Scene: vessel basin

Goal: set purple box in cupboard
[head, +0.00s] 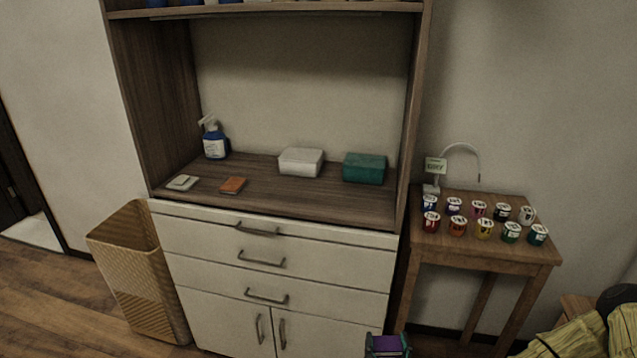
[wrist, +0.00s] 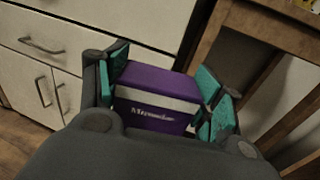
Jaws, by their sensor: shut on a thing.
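The purple box (wrist: 150,92), with a pale band and lettering, is between the teal pads of my gripper (wrist: 162,95) in the wrist view. My gripper is shut on it. In the head view the purple box (head: 386,343) and my gripper (head: 387,345) show only in part at the bottom edge, in front of the cupboard. The cupboard (head: 290,208) has a wooden open shelf, with white drawers and doors below. The drawers and doors look shut. The box is low, below shelf height.
A side table (head: 480,255) with several small jars stands right, a basket (head: 140,270) left.

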